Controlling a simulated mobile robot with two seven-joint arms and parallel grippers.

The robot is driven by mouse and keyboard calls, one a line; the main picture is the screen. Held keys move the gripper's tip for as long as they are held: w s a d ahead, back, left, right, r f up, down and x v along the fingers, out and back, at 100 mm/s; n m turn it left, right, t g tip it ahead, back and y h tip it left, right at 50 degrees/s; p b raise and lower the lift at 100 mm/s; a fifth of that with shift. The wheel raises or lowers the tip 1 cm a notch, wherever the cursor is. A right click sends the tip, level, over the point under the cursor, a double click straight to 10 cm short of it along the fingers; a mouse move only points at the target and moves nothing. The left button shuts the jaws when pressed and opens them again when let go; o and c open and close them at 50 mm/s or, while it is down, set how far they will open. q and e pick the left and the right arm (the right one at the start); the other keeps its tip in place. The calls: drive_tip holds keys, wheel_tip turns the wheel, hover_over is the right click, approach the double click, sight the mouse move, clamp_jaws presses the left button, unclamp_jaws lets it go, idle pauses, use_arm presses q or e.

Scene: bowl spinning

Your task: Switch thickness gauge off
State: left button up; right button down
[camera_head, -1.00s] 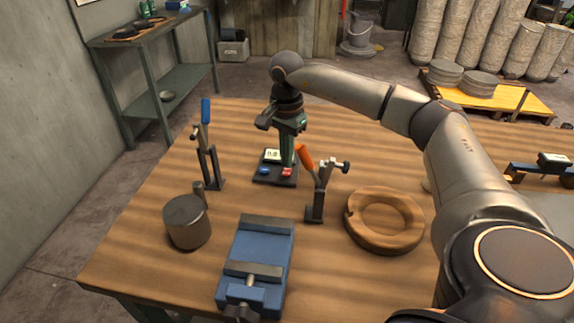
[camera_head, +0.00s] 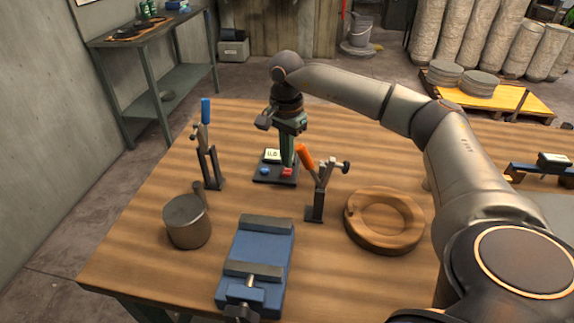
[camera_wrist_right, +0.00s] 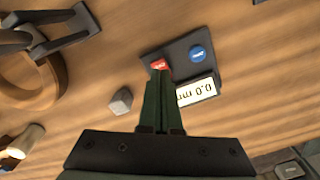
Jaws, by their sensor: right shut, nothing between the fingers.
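The thickness gauge (camera_head: 262,181) is a dark flat base on the wooden table. It has a white display (camera_head: 272,155), a blue button (camera_head: 264,171) and a red button (camera_head: 287,172). The wrist view shows the red button (camera_wrist_right: 159,63), the blue button (camera_wrist_right: 197,54) and the lit display (camera_wrist_right: 198,92), which reads 0.0 mm upside down. My right gripper (camera_head: 287,164) points down, shut and empty, with its green fingertips (camera_wrist_right: 160,76) at the red button's edge. I cannot tell whether they touch it. My left gripper is not in view.
An orange-handled clamp (camera_head: 316,190) stands close right of the gauge, a blue-handled clamp (camera_head: 207,160) to its left. A small grey block (camera_wrist_right: 121,101) shows in the wrist view.

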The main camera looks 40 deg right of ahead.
sight(287, 172)
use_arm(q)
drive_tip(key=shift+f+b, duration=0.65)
use_arm(e)
drive_tip(key=shift+f, duration=1.2)
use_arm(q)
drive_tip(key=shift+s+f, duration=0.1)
use_arm(e)
drive_tip(key=shift+s+f, duration=0.1)
drive_tip(key=shift+f, duration=0.1)
drive_tip(key=shift+r+p, duration=0.8)
drive_tip(key=shift+r, duration=0.1)
drive_tip(key=shift+r+p, duration=0.3)
drive_tip(key=shift+r, duration=0.05)
drive_tip(key=shift+r+p, duration=0.6)
drive_tip(key=shift+r, duration=0.15)
drive_tip(key=shift+r+p, duration=1.4)
drive_tip(key=shift+r, duration=0.25)
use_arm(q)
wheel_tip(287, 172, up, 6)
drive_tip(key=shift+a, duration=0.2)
use_arm(e)
drive_tip(key=shift+f, duration=0.1)
